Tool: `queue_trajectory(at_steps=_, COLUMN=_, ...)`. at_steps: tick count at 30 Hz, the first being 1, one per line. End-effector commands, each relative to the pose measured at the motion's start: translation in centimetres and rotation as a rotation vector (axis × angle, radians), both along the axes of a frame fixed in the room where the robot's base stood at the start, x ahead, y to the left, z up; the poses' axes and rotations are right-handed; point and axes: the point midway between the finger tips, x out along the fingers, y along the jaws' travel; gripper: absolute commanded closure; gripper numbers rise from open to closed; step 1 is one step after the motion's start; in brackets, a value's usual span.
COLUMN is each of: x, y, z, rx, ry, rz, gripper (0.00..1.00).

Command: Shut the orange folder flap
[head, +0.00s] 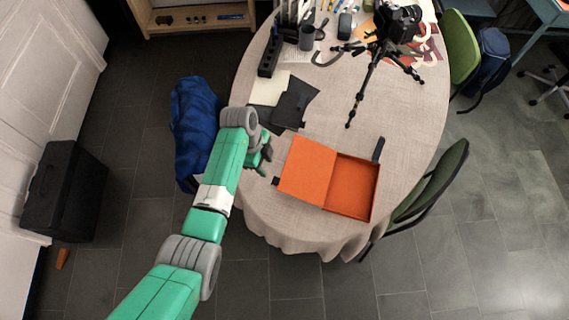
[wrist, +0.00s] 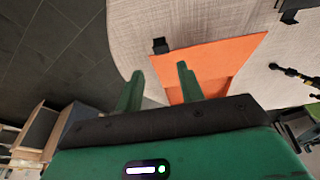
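The orange folder lies open on the table, with its flap (head: 306,168) to the left and its shallow box part (head: 352,188) to the right. The flap is laid back, tilted slightly or flat; I cannot tell which. A small black tab (head: 276,181) sits at the flap's left edge, and it also shows in the wrist view (wrist: 160,46). My gripper (head: 267,161) is just left of the flap, apart from it as far as I can see. In the wrist view my gripper's two green fingers (wrist: 161,85) are spread with nothing between them, and the orange flap (wrist: 220,60) lies beyond them.
The round table (head: 335,110) has a beige cloth. Black and cream sheets (head: 292,103) lie behind my gripper. A black tripod (head: 375,65) with a camera stands farther back. A green chair (head: 430,185) stands at right.

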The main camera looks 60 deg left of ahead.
Motion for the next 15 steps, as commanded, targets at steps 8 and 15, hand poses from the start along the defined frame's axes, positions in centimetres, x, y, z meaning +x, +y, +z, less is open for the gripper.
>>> queue_trajectory(at_steps=8, x=0.3, y=-0.2, z=-1.4, rx=0.002, ry=-0.001, rz=0.0, gripper=0.62)
queue_trajectory(at_steps=15, x=0.8, y=-0.7, z=-4.1, rx=0.002, ry=-0.001, rz=0.0, gripper=0.62)
